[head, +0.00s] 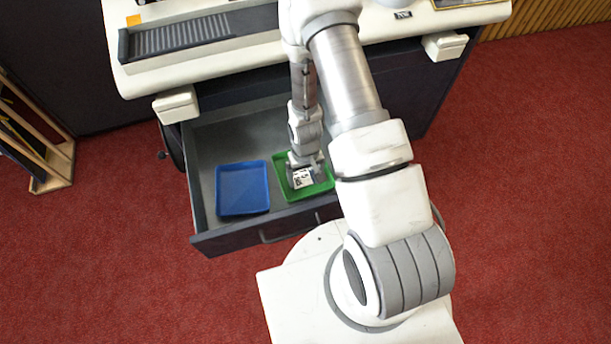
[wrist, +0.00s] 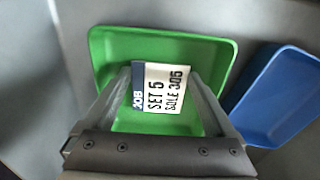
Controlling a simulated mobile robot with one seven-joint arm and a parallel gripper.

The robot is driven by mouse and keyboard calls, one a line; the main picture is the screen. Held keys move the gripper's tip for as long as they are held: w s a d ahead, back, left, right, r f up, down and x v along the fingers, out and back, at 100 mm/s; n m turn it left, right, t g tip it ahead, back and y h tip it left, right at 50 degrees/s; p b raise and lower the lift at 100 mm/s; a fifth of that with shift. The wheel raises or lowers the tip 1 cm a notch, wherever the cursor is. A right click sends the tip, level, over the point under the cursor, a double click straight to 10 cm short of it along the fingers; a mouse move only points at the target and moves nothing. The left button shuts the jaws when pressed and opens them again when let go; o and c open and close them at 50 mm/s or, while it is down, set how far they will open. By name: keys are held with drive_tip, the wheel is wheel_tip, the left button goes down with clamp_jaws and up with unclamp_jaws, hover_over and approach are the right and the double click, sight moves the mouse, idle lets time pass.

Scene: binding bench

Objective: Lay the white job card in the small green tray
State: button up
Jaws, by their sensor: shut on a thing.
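The white job card (wrist: 162,88) has a dark blue band marked JOB and black print. My gripper (head: 305,178) is shut on the card, with a finger at each side of it. In the wrist view my gripper (wrist: 165,100) holds the card over the small green tray (wrist: 218,50). In the head view the card (head: 303,179) shows over the green tray (head: 322,188), which sits in the open drawer. I cannot tell whether the card touches the tray floor. My gripper hides part of the tray.
A blue tray (head: 243,188) lies in the drawer (head: 205,140) just left of the green tray. The drawer's front wall and handle are close to both trays. The bench top (head: 130,75) overhangs the back of the drawer and carries a dark ridged tray (head: 185,36).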

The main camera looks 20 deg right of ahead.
drive_tip(key=shift+f, duration=0.1)
drive_tip(key=o, duration=1.1)
wheel_tip(320, 180, up, 12)
drive_tip(key=p, duration=0.5)
wheel_tip(320, 180, up, 23)
drive_tip(key=t, duration=0.3)
hover_over(306, 181)
drive_tip(key=w, duration=0.2)
drive_tip(key=s+r+t, duration=0.2)
drive_tip(key=s+r, duration=1.1)
drive_tip(key=r, duration=0.3)
drive_tip(key=shift+s+r+t, duration=0.15)
drive_tip(key=shift+s+t, duration=0.05)
drive_tip(key=shift+t, duration=0.1)
